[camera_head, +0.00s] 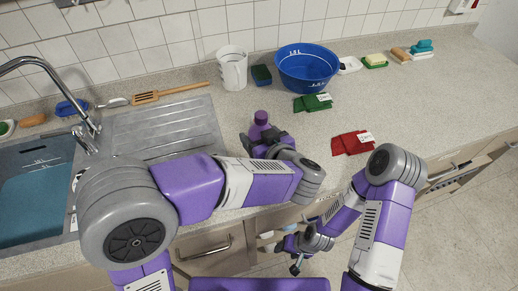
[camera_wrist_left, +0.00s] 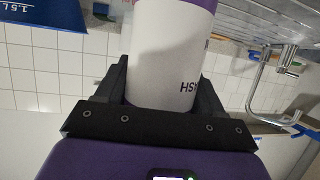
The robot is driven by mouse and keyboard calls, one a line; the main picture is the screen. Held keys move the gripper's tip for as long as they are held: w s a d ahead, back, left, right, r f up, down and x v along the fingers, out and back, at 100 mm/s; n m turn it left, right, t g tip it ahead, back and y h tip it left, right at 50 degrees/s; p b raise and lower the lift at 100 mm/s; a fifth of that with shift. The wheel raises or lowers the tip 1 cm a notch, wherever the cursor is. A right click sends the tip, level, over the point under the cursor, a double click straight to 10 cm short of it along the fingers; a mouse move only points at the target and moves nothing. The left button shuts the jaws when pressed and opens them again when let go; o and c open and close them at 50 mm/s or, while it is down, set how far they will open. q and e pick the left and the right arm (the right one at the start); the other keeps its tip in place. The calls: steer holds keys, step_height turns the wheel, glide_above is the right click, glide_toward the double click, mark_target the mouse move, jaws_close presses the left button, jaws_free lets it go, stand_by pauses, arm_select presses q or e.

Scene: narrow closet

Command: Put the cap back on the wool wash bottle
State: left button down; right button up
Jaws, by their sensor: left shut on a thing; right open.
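I see no separate cap. My right gripper (camera_head: 297,264) is open, low in front of the cabinets.
Green (camera_head: 314,103) and red (camera_head: 352,143) packets lie on the right. The sink (camera_head: 35,205) is left. The counter between the packets is clear.

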arm_select(q)
step_height(320, 180, down, 5)
steer(key=b, duration=0.2)
steer(key=shift+b, duration=0.3)
steer(key=shift+r, duration=0.1)
steer(key=shift+c, duration=0.7)
jaws_free()
steer(key=shift+f, duration=0.25)
